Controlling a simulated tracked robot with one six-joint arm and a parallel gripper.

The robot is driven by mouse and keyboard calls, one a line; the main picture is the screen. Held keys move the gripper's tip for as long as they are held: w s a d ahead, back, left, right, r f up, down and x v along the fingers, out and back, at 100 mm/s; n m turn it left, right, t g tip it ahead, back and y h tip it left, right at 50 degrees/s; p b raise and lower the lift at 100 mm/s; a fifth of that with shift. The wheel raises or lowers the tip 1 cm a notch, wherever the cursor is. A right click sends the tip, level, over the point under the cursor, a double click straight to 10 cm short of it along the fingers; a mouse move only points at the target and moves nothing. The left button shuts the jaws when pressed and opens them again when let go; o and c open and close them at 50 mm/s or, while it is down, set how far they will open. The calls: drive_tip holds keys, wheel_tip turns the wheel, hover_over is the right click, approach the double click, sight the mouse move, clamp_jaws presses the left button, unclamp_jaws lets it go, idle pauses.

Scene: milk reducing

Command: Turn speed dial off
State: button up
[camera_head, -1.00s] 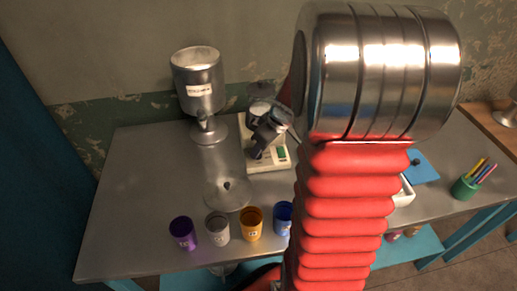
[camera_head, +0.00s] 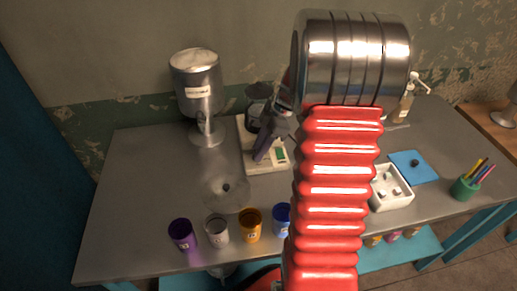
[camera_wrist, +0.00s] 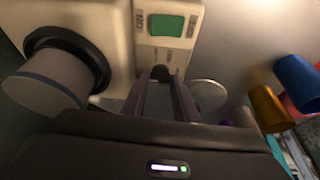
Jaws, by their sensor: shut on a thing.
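The white stirrer device (camera_head: 268,166) stands at the back middle of the table, with a small green display (camera_head: 281,154) on its front. In the wrist view the green display (camera_wrist: 166,25) is at the top, and the dark speed dial (camera_wrist: 160,73) shows between my fingertips. My gripper (camera_head: 259,158) reaches down to the front of the device; in the wrist view my gripper (camera_wrist: 162,82) is shut on the dial. The dial is hidden in the head view, so its setting cannot be read. A grey glass beaker (camera_head: 257,97) stands on the device's plate.
A metal dispenser (camera_head: 198,85) stands left of the device. Purple (camera_head: 183,235), grey (camera_head: 217,230), orange (camera_head: 250,225) and blue (camera_head: 282,219) cups line the front edge. A white box (camera_head: 395,200) and green pen cup (camera_head: 465,188) are at right. My red arm covers the middle.

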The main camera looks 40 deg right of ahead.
drive_tip(key=shift+w+d+r+n, duration=0.1)
drive_tip(key=shift+w+d+n, duration=0.1)
drive_tip(key=shift+n, duration=0.1)
drive_tip(key=o, duration=0.7)
drive_tip(key=shift+c, duration=0.2)
drive_tip(key=o, duration=0.4)
drive_tip(key=shift+s+a, duration=0.1)
drive_tip(key=v, duration=1.3)
drive_tip(key=shift+r, duration=0.3)
